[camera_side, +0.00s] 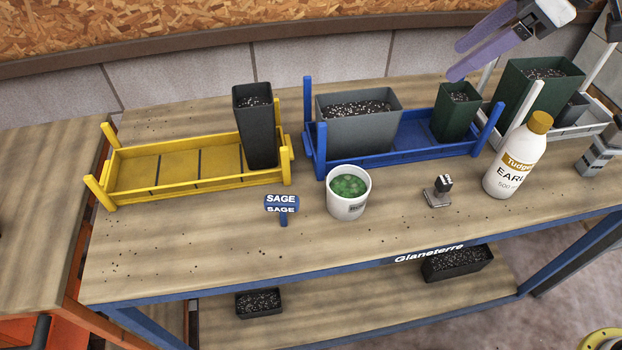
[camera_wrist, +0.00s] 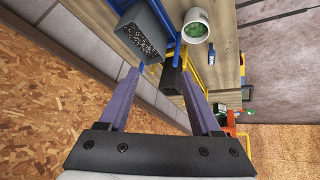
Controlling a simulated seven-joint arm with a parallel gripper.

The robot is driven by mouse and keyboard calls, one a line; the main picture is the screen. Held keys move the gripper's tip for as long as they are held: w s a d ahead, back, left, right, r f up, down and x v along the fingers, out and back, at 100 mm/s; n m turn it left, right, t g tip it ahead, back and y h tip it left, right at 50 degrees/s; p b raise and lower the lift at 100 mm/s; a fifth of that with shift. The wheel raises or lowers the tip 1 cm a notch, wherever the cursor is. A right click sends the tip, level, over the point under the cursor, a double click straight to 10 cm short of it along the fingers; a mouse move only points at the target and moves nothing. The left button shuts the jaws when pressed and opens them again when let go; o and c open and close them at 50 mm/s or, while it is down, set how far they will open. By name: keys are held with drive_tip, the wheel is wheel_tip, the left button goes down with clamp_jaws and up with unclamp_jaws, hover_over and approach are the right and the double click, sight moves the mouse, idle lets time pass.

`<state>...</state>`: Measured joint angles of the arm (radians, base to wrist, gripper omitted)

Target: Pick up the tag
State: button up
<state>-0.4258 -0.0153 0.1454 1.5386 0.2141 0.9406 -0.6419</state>
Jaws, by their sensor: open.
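The tag (camera_side: 282,203) is a small blue T-shaped plant marker with white "SAGE" lettering. It is on the bench top in front of the yellow rack and left of the white cup. In the wrist view, a small blue piece beside the cup looks like the same tag (camera_wrist: 211,56). My gripper (camera_side: 457,61) has two long purple fingers, spread apart and empty. It is high at the upper right in the side view, above the blue rack side and well away from the tag. The fingers (camera_wrist: 158,72) also show in the wrist view.
A white cup (camera_side: 348,206) of green pieces stands right of the tag. Behind are a yellow rack (camera_side: 190,182) with a tall black pot (camera_side: 257,130), and a blue rack (camera_side: 400,152) with pots. A stamp (camera_side: 438,193) and bottle (camera_side: 517,158) stand rightward. Bench left of the tag is clear.

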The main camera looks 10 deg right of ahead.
drive_tip(key=w+a+f+n+g, duration=0.1)
drive_tip(key=a+f, duration=0.3)
drive_tip(key=a, duration=0.4)
drive_tip(key=a+f+n+g, duration=0.1)
drive_tip(key=a+f+n, duration=0.1)
drive_tip(key=a+f, duration=0.35)
drive_tip(key=n+g, duration=0.1)
drive_tip(key=g, duration=0.1)
approach(282, 210)
drive_tip(key=x, duration=0.6)
drive_tip(key=shift+w+d+f, duration=0.1)
drive_tip(key=shift+w+f, duration=0.05)
drive_tip(key=shift+w, duration=0.15)
drive_tip(key=shift+w+x, duration=0.15)
drive_tip(key=shift+x, duration=1.2)
drive_tip(key=shift+w+x, duration=0.1)
drive_tip(key=shift+x, duration=1.25)
drive_tip(key=shift+d, duration=0.2)
clamp_jaws()
